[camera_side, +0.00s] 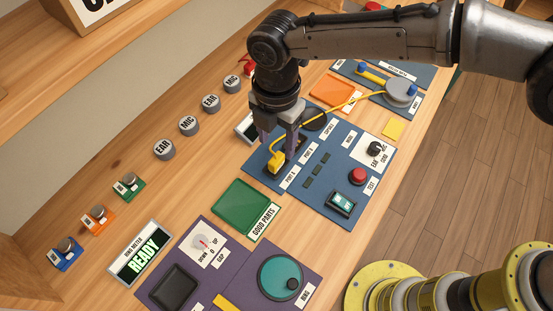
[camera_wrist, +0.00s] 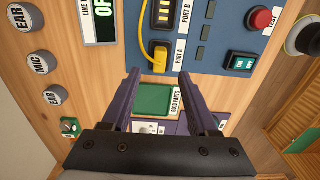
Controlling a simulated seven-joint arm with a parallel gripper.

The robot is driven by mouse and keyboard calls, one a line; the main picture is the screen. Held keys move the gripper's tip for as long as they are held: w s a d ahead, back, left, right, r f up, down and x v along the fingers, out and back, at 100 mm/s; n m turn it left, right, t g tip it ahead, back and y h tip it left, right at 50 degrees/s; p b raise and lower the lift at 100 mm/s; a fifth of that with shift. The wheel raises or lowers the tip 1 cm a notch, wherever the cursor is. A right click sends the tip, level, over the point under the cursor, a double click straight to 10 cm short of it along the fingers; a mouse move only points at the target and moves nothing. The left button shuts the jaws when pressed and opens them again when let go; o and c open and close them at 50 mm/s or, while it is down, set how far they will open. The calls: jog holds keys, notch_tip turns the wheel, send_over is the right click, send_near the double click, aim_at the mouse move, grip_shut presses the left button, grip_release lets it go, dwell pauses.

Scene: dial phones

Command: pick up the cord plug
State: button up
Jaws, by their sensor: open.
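The cord plug (camera_side: 277,160) is a small yellow block with a yellow cord, at the PORT A end of the dark port block on the blue panel (camera_side: 335,204). It also shows in the wrist view (camera_wrist: 159,56), just beyond the fingertips and roughly centred between them. My gripper (camera_side: 278,143) points down over the plug; it is open and empty, and in the wrist view (camera_wrist: 158,73) its two purple fingers are apart. I cannot tell whether the fingertips reach down beside the plug. The cord (camera_side: 340,104) runs back towards a grey round device (camera_side: 401,92).
A green GOOD PARTS tray (camera_side: 240,208) lies left of the blue panel. Several grey EAR and MIC caps (camera_side: 188,125) stand along the back. A purple panel (camera_side: 228,255) is at the front.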

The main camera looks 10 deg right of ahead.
aim_at(277, 158)
jog(key=shift+f, duration=3.1)
grip_shut()
